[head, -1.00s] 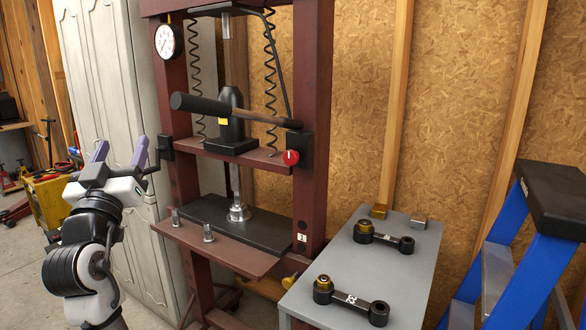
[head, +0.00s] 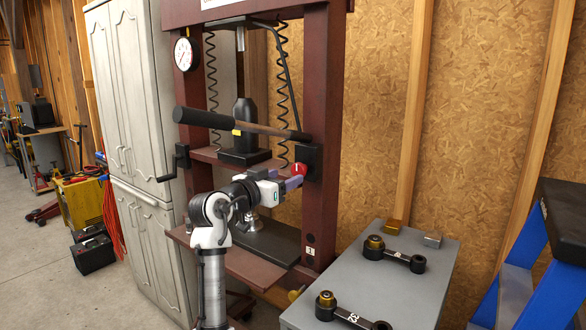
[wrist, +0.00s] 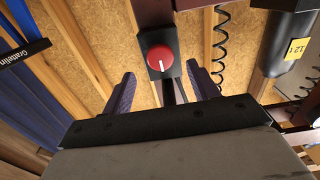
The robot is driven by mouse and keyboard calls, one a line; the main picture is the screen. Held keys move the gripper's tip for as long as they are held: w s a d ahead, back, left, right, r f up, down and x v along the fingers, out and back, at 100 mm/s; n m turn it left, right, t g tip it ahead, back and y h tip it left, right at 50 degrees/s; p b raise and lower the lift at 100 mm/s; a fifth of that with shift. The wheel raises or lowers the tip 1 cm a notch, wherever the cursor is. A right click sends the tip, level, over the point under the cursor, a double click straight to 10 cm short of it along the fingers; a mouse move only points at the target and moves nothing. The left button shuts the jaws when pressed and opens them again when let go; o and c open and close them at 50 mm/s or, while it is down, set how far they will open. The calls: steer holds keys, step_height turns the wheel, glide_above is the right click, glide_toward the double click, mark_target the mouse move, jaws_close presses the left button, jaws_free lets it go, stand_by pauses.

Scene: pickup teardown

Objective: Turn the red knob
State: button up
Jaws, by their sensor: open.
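The red knob (head: 299,169) sits on a black plate on the right post of the dark red press. In the wrist view the knob (wrist: 161,59) is round with a white pointer line, centred ahead of my gripper. My gripper (head: 297,178) reaches toward the post, with its purple fingertips close to the knob in the head view. In the wrist view the two purple fingers of my gripper (wrist: 160,88) stand apart with nothing between them, and the knob appears beyond and between their tips. I cannot tell whether a finger touches it.
The press's long lever (head: 235,124) crosses in front of the black jack (head: 244,125), above my arm. A grey table (head: 355,275) with black link arms stands at the lower right. A blue step ladder (head: 545,260) is at the right edge. Grey cabinets (head: 135,100) stand left.

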mark_target(297, 171)
steer(key=shift+p+x, duration=0.5)
steer(key=shift+x, duration=1.8)
steer(key=c, duration=1)
